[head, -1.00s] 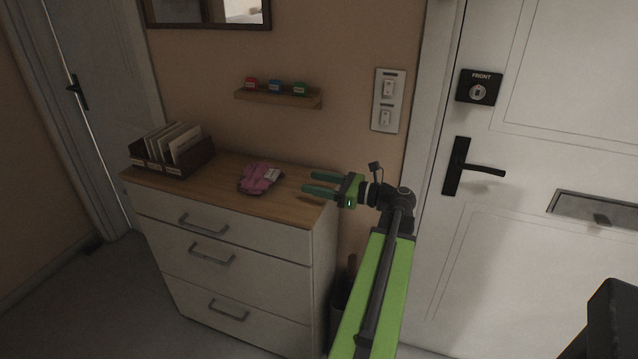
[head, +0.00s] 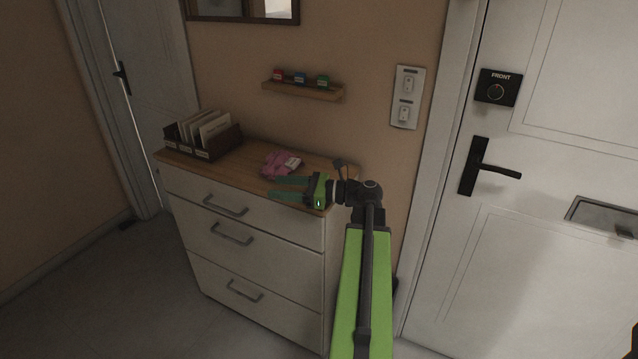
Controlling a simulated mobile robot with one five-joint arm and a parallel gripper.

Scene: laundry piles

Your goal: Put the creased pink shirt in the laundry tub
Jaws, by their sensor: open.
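A small crumpled pink cloth item (head: 276,164) with a pale patch lies on top of the dresser in the head view. It looks more like a pair of gloves than a shirt, and I cannot tell for certain. No laundry tub is in view. My gripper (head: 274,188) is open, its two green fingers pointing left over the right part of the dresser top. The fingers are empty and appear just in front of the pink item, apart from it. Their height above the wood is hard to tell.
The white dresser (head: 232,242) has a wooden top. A dark sorter (head: 205,142) with papers stands on its left end. A small wall shelf (head: 303,91) holds three coloured blocks. A white front door (head: 547,110) stands right. The floor at left is clear.

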